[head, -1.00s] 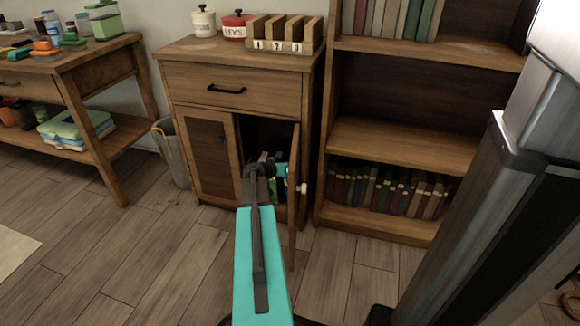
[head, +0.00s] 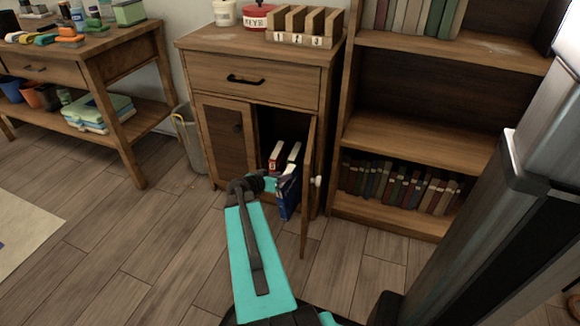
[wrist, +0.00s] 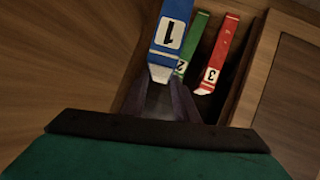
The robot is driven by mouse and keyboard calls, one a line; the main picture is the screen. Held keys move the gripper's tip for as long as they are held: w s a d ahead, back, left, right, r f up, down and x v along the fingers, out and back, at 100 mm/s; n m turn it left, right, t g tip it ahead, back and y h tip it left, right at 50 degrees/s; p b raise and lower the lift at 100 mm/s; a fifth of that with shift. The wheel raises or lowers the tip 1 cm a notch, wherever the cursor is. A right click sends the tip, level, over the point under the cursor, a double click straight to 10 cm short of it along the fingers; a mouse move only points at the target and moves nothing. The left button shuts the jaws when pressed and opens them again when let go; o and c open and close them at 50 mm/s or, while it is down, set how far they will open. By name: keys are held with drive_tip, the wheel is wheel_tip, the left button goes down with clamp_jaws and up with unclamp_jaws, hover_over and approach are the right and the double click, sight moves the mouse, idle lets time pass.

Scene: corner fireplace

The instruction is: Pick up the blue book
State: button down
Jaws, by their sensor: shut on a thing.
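The blue book (head: 288,196) is at the opening of the cabinet's right-hand compartment, partly out and above the floor, tilted. My gripper (head: 273,184) is shut on it, reaching in from the left. In the wrist view, the blue book (wrist: 172,35) shows a white label with "1", and its lower end is between the fingers (wrist: 170,90). A green book (wrist: 188,52) marked "2" and a red book (wrist: 218,55) marked "3" stand inside the compartment. The red book (head: 276,158) also shows in the head view.
The cabinet (head: 250,42) has its right door (head: 309,190) swung open, close to the blue book. A bookshelf (head: 400,138) stands to the right, a bin (head: 188,138) and a workbench (head: 80,45) to the left. The floor in front is clear.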

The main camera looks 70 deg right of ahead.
drive_tip(key=shift+w+a, duration=0.25)
drive_tip(key=shift+a, duration=0.8)
drive_tip(key=w+a+r+n+t+y, duration=0.1)
drive_tip(key=w+a+r+n+t, duration=0.3)
drive_tip(key=w+a, duration=0.55)
drive_tip(key=w+a+r+n+t, duration=0.3)
drive_tip(key=w+a+r, duration=0.35)
drive_tip(key=w, duration=0.65)
drive_tip(key=w+a+r+n+t+y, duration=0.1)
drive_tip(key=w+a+r+n+t, duration=0.25)
drive_tip(key=w+a, duration=0.6)
drive_tip(key=w+a+r+n+t+y, duration=0.1)
drive_tip(key=w+a+r+n+y, duration=0.2)
drive_tip(key=a+r, duration=0.4)
drive_tip(key=w+a+r+n+t+y, duration=0.2)
drive_tip(key=w+a+r, duration=0.4)
drive_tip(key=a, duration=1)
drive_tip(key=w+a+r+n+t+y, duration=0.2)
drive_tip(key=w+a+r+n+y, duration=0.3)
drive_tip(key=a+r, duration=0.3)
drive_tip(key=a, duration=0.4)
drive_tip(key=shift+a, duration=0.25)
